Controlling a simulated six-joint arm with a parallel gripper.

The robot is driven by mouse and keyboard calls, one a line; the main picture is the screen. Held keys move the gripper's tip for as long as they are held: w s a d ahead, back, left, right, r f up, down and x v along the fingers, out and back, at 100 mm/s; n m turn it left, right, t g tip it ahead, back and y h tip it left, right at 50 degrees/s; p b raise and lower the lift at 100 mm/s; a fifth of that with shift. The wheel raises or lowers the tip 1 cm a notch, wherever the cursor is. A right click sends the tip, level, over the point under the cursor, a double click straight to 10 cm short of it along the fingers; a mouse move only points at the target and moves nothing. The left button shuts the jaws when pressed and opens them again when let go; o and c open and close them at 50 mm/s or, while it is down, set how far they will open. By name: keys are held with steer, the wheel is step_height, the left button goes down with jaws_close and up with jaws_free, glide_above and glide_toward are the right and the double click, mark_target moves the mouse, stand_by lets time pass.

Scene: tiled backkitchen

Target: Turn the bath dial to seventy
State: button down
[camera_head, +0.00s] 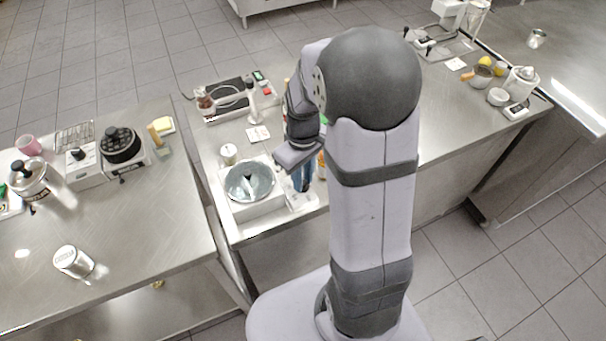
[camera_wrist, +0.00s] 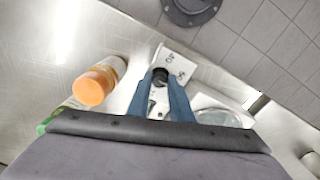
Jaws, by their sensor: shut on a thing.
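The bath is a white box (camera_head: 258,211) with a round basin of clear liquid (camera_head: 247,180), on the middle steel bench. In the wrist view the basin (camera_wrist: 222,118) shows at the lower right. The black dial (camera_wrist: 160,77) sits on the bath's white front panel (camera_wrist: 177,60), which has printed numbers, only partly readable. My gripper (camera_wrist: 161,73) has its blue fingers on either side of the dial and is shut on it. In the head view my gripper (camera_head: 304,182) is beside the basin, and the dial is hidden. I cannot read the dial's setting.
An orange-capped bottle (camera_wrist: 92,87) stands close to the left of my fingers in the wrist view. A small jar (camera_head: 228,153) stands behind the bath. Bare steel lies left of the bottle.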

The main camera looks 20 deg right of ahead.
steer(key=m+p, duration=0.1)
steer(key=m, duration=0.4)
steer(key=shift+r+m, duration=0.1)
steer(key=shift+m, duration=0.2)
steer(key=m+p, duration=0.1)
steer(key=m, duration=0.3)
steer(key=m+p, duration=0.1)
steer(key=m, duration=0.8)
steer(key=shift+p, duration=0.3)
steer(key=shift+w+m, duration=0.1)
steer(key=shift+m, duration=0.2)
steer(key=c, duration=1.6)
jaws_free()
